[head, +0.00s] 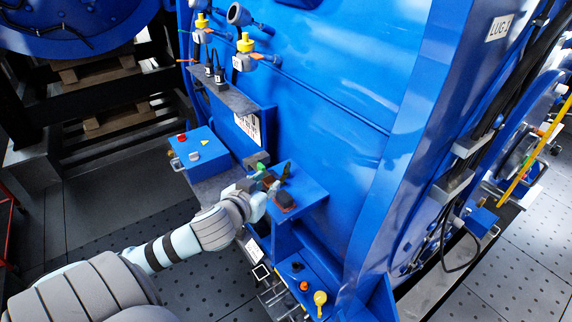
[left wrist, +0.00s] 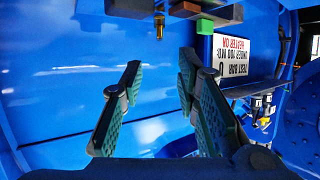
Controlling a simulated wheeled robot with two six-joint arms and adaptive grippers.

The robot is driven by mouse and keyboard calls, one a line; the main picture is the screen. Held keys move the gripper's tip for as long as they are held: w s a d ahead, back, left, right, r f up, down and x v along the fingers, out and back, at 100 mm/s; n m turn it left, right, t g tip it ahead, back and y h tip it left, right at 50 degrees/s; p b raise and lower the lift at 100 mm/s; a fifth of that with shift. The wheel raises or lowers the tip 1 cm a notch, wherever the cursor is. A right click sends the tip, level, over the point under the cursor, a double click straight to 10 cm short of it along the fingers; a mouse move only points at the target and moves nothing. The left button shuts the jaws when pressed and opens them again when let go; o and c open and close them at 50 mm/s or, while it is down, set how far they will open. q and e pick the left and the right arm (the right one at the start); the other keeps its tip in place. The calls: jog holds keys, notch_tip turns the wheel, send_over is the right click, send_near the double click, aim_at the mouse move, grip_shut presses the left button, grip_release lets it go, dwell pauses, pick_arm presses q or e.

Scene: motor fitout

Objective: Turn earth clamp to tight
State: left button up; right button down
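I cannot say for sure which part is the earth clamp. At the blue shelf on the motor's side, a small black and green upright part (head: 285,172) and a reddish-brown block (head: 285,201) sit close to my left gripper (head: 268,181). The left wrist view shows a green block (left wrist: 205,27), a brown block (left wrist: 186,9) and a brass-coloured stud (left wrist: 158,22) at the top, beyond the fingertips. My left gripper (left wrist: 160,85) is open there, with nothing visible between its two fingers. My right gripper is not in view.
A blue box (head: 199,152) with red and yellow knobs stands left of the gripper. Below is a lower blue shelf with orange and yellow knobs (head: 320,298). Yellow-capped fittings (head: 245,43) stick out above. An upside-down-looking white sign (left wrist: 248,60) shows in the wrist view.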

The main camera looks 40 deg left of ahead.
aim_at(285, 168)
pick_arm(q)
jog(key=x, duration=1.4)
jog(key=shift+w, duration=0.4)
jog(key=shift+s+a, duration=0.1)
grip_shut()
